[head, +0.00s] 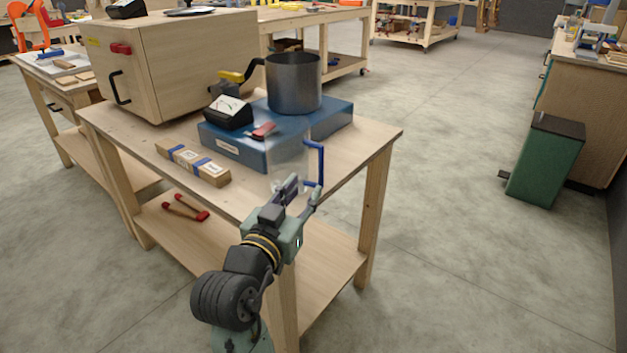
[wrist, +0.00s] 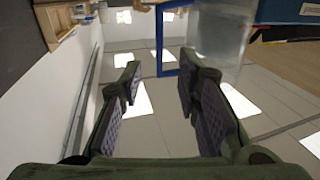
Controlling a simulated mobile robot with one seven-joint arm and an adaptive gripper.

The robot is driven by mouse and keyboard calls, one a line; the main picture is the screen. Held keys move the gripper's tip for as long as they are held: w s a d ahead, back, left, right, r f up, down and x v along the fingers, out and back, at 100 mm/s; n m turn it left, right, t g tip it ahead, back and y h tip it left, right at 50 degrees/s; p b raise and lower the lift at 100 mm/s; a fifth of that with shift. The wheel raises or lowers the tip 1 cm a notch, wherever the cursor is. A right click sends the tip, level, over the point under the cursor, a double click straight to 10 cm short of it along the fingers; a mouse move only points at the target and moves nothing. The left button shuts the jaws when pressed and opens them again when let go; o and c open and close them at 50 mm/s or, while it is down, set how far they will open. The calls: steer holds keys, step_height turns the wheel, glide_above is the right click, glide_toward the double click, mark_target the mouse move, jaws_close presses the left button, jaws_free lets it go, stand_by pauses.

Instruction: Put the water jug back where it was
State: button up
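The water jug (head: 288,160) is clear with a blue handle (head: 320,165) on its right side. It is at the front right of the wooden table (head: 350,160), in front of the blue case; I cannot tell exactly how its base rests. My gripper (head: 298,190) is low at the table's front edge, close to the jug's handle. In the wrist view my gripper (wrist: 160,80) has its two fingers spread apart with nothing held. There the blue handle (wrist: 160,45) shows ahead, between the fingertip lines, and the clear jug body (wrist: 222,35) is beyond the right finger.
The blue case (head: 335,118) bears a steel pot (head: 294,82), a black meter (head: 229,112) and a small red item (head: 264,131). A strapped wooden block (head: 193,162) lies left, before a wooden cabinet (head: 185,60). A green bin (head: 545,160) stands right; the floor between is clear.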

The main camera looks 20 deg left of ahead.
steer(key=shift+s+r+p, duration=0.1)
steer(key=shift+s+p, duration=1.15)
steer(key=shift+p, duration=0.65)
